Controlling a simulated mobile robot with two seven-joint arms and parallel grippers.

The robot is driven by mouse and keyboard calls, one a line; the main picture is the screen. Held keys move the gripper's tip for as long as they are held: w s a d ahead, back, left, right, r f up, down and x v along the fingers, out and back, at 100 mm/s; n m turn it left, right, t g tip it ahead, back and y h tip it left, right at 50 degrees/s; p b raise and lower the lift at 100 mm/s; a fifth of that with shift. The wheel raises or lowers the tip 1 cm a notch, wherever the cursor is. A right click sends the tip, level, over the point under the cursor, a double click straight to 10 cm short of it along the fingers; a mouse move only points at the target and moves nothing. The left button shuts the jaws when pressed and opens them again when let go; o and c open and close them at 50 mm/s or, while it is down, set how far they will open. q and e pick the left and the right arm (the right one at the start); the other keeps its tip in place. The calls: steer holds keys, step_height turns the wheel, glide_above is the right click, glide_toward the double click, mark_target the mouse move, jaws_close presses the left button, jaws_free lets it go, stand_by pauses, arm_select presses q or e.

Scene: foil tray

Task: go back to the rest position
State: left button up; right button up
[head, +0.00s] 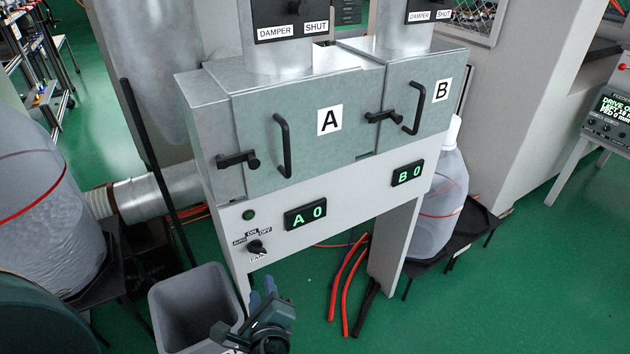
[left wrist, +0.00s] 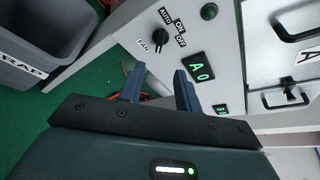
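My left gripper (head: 263,290) is at the bottom of the head view, in front of the lower left part of a grey cabinet and right of a grey bin. In the left wrist view its two blue fingers (left wrist: 158,80) stand apart with nothing between them, so it is open and empty. The cabinet's white panel (left wrist: 140,30) with the fan knob and green displays lies beyond the fingers. My right gripper is in neither view. No foil tray can be made out.
The cabinet has closed doors A (head: 352,108) and B (head: 425,95) with black handles. The grey bin (head: 190,290) stands close left of my gripper. Red hoses (head: 345,290) lie under the cabinet. Clear bulging containers stand at both sides. Green floor is free at the lower right.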

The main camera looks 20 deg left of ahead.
arm_select(q)
steer(key=s+a+f+n+g+h, duration=0.1)
steer(key=s+a+n+g+h, duration=0.15)
steer(key=s+n+g, duration=0.7)
steer(key=s+d+r+n+h, duration=0.3)
steer(key=s+d+n+h, duration=0.25)
steer(key=n, duration=0.35)
steer(key=w+d+f+m+t+h, duration=0.1)
steer(key=w+d+f+t+h, duration=0.2)
steer(key=w+d+f+t, duration=0.3)
steer(key=shift+w+d+f+t+h, duration=0.35)
steer(key=shift+f+t, duration=0.2)
steer(key=shift+t, duration=0.4)
steer(key=shift+a+m, duration=0.1)
steer(key=shift+m, duration=0.15)
